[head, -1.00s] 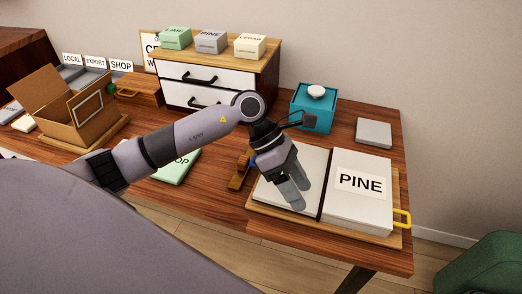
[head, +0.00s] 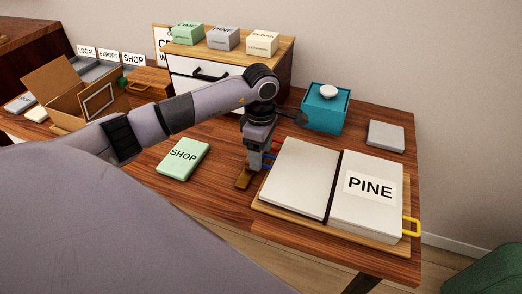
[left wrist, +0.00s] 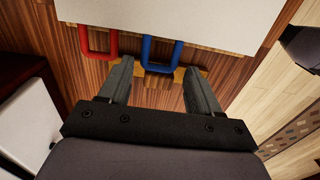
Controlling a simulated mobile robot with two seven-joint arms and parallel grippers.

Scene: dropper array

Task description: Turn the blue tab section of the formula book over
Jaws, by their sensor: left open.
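The formula book lies open on a wooden board (head: 290,217). Its left side is a blank page block (head: 302,178); its right side (head: 375,212) bears a PINE label, with a yellow tab (head: 411,227) at the right edge. In the left wrist view a red tab (left wrist: 99,54) and a blue tab (left wrist: 161,69) stick out from the book's edge. My left gripper (head: 258,166) is open beside the left page edge. In the left wrist view its fingers (left wrist: 159,72) stand on either side of the blue tab, with no visible grip on it. My right gripper is not in view.
A small brown wooden piece (head: 243,178) lies under the left gripper. A green SHOP book (head: 183,158) lies to the left. A teal box (head: 324,110) and a grey block (head: 385,136) stand behind the book. An open carton (head: 75,95) is at far left.

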